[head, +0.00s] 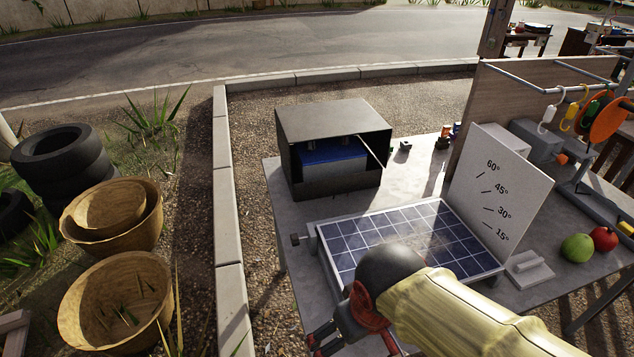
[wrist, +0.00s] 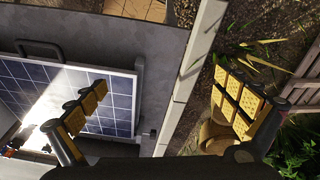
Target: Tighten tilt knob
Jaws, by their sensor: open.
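A tilted blue solar panel (head: 375,233) stands on the grey table. A small dark knob (head: 297,239) sticks out on a short rod from the panel's left side in the head view. In the wrist view a small dark part (wrist: 152,133), likely the knob, shows beside the edge of the panel (wrist: 118,93). My gripper (head: 322,340) is at the near left corner of the panel in the head view, apart from the knob. In the wrist view my gripper (wrist: 165,103) has its yellow-padded fingers wide apart with nothing held between them. My arm hides the panel's near corner.
A white angle board (head: 500,185) stands at the panel's right. An open metal box (head: 333,120) with a blue battery sits behind it. A green fruit (head: 577,248) and a red fruit (head: 604,239) lie at right. Baskets (head: 115,300) and tires stand left beyond the curb.

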